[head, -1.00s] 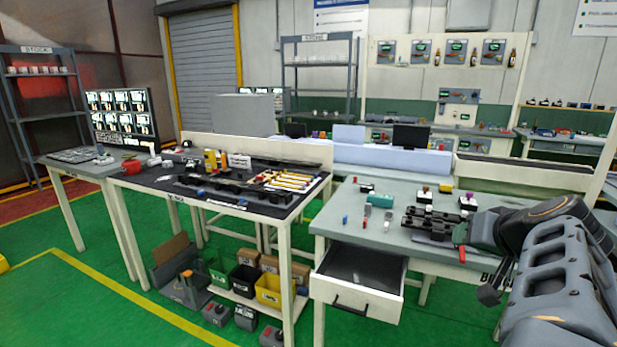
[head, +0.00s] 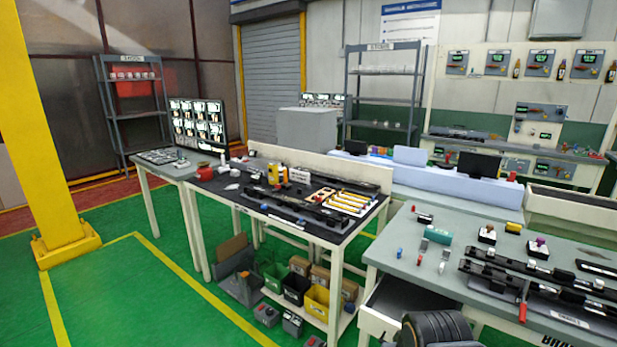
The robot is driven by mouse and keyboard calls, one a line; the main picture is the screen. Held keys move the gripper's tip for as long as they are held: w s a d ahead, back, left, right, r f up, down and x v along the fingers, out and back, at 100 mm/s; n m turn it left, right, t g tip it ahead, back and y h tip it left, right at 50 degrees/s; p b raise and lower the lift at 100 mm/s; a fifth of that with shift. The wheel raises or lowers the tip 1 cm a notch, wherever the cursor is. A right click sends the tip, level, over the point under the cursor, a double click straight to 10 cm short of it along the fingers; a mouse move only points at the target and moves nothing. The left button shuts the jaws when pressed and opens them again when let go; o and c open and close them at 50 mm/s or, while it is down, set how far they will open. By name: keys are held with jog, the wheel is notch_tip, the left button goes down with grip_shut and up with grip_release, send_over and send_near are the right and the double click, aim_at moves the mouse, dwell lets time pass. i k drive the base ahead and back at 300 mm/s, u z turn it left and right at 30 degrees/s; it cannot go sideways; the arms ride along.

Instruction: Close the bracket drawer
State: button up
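The bracket drawer (head: 374,321) is at the bottom of the head view, under the left end of the right-hand workbench (head: 470,268). It stands pulled out, with its pale front and dark inside partly showing. The inside that shows looks empty. Its handle and right part are hidden by the picture's lower edge and by a dark rounded part of my arm. My gripper is not in view, so I cannot tell where its fingers are relative to the drawer.
A black-topped table (head: 240,200) with bins beneath stands to the left. A yellow post (head: 40,140) is at far left.

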aim_at(380, 316)
jog(key=k, duration=1.1)
jog(key=u, duration=1.4)
jog(key=i, duration=0.85)
jog(key=z, duration=0.8)
jog(key=i, duration=0.8)
jog(key=z, duration=0.95)
